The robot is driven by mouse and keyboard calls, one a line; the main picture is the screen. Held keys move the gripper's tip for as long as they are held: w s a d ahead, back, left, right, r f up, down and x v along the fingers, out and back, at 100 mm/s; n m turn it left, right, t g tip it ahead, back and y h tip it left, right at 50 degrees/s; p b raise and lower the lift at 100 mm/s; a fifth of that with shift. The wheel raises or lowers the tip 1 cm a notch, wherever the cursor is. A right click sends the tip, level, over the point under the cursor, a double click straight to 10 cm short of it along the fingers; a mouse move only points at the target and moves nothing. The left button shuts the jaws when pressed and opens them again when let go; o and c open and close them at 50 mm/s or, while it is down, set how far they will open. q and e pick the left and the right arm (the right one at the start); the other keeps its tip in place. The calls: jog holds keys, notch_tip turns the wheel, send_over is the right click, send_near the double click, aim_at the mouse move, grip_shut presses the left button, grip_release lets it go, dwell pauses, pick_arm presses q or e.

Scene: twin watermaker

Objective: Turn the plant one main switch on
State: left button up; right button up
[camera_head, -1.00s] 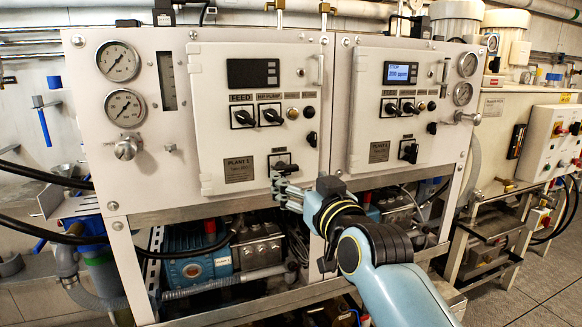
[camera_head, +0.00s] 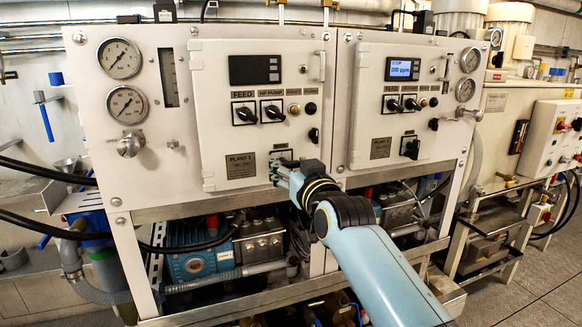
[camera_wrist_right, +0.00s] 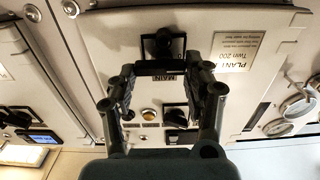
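The plant one main switch (camera_head: 281,155) is at the bottom of the left white panel door, right of the PLANT 1 label (camera_head: 241,164). In the head view my right gripper (camera_head: 277,172) largely covers it. In the right wrist view, which looks upside down, the black switch knob (camera_wrist_right: 163,45) stands on its dark plate above the MAIN label. My right gripper (camera_wrist_right: 161,74) is open, with its fingers spread to either side of the label. The knob shows just beyond the fingertips; contact cannot be told. The plant one display (camera_head: 255,70) is dark. My left gripper is out of view.
The right panel door (camera_head: 385,130) has a similar main switch (camera_head: 409,147) and a lit blue display (camera_head: 402,68). FEED and HP PUMP knobs (camera_head: 258,112) sit above the plant one main switch. Pumps and hoses (camera_head: 200,262) fill the space below the panel.

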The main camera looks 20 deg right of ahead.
jog(key=c, duration=0.5)
jog(key=shift+o, duration=0.2)
jog(key=shift+m, duration=0.3)
jog(key=m+p, duration=0.2)
jog(key=m, duration=0.1)
jog(key=shift+d+m+p, duration=0.1)
jog(key=shift+m+p, duration=0.2)
jog(key=m+p, duration=0.1)
jog(key=m, duration=0.2)
jog(key=shift+f+m+p, duration=0.1)
jog(key=shift+m+p, duration=0.2)
jog(key=shift+p, duration=0.05)
jog(key=m, duration=0.6)
jog(key=m+p, duration=0.1)
jog(key=m, duration=0.3)
jog(key=shift+f, duration=0.35)
